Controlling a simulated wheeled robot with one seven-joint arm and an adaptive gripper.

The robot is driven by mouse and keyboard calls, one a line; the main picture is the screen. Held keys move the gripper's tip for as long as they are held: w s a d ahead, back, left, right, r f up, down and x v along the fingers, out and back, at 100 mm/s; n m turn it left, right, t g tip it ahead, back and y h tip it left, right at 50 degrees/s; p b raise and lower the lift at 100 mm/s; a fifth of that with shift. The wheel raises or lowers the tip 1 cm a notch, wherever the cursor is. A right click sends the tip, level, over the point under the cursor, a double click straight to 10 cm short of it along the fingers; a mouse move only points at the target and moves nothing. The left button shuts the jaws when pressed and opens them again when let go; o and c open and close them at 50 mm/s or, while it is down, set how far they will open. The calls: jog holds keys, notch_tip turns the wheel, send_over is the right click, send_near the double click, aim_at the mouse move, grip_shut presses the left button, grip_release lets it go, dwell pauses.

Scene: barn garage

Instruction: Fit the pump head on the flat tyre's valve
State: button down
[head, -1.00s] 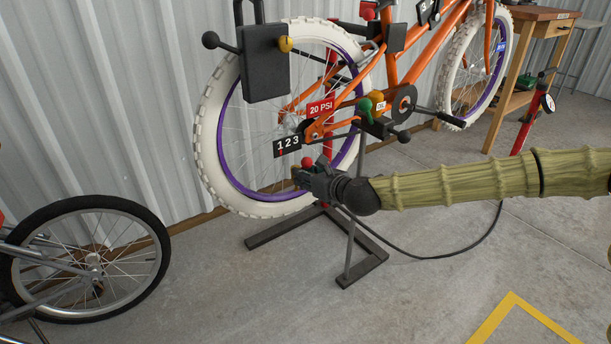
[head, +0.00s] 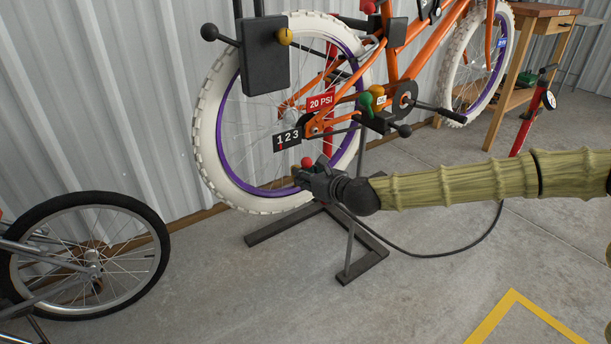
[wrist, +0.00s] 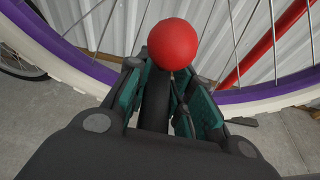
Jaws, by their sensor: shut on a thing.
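The rear wheel has a white knobbly tyre (head: 207,125) and a purple rim; a red "20 PSI" label (head: 320,102) hangs by it. My gripper (head: 301,178) is at the lower part of this wheel. In the wrist view its teal-padded fingers (wrist: 156,108) are shut on the dark pump head (wrist: 154,98), which has a red ball (wrist: 172,44) on top. The rim (wrist: 265,97) crosses just beyond the fingers. I cannot make out the valve clearly, nor whether the pump head touches it.
A black hose (head: 440,256) loops over the floor from the gripper area towards the red pump (head: 525,130). A dark stand (head: 362,268) is under the bike. Another wheel (head: 158,255) is at the left. A black box (head: 264,60) hangs before the tyre.

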jog(key=shift+f, duration=0.35)
jog(key=c, duration=1.2)
grip_release()
jog(key=shift+o, duration=0.2)
jog(key=v, duration=1.2)
jog(key=shift+f, duration=0.1)
